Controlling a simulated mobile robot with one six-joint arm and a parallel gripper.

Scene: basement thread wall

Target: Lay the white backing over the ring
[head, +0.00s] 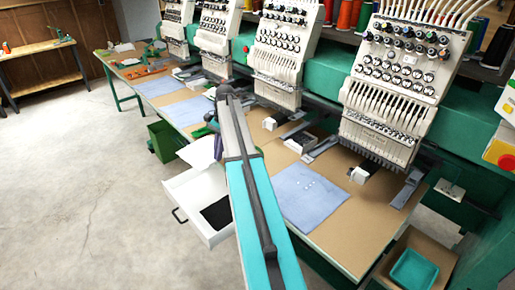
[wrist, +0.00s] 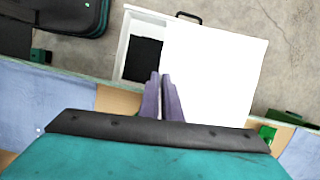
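The white backing (wrist: 215,70) is a flat white sheet in the wrist view, overlapping the open drawer and reaching out above the floor. In the head view the backing (head: 198,152) shows just left of my arm, over the drawer's far part. My gripper (wrist: 160,80) has its two purple fingers close together at the sheet's left edge. They appear shut on that edge, though the contact itself is hard to see. I cannot make out a ring in either view.
The open white drawer (head: 183,195) holds a black piece (head: 216,213). A blue cloth (head: 312,200) with small white dots lies on the tan table (head: 345,235), below the embroidery heads (head: 400,75). A green bin (head: 163,141) stands on the floor. A teal tray (head: 413,270) is at lower right.

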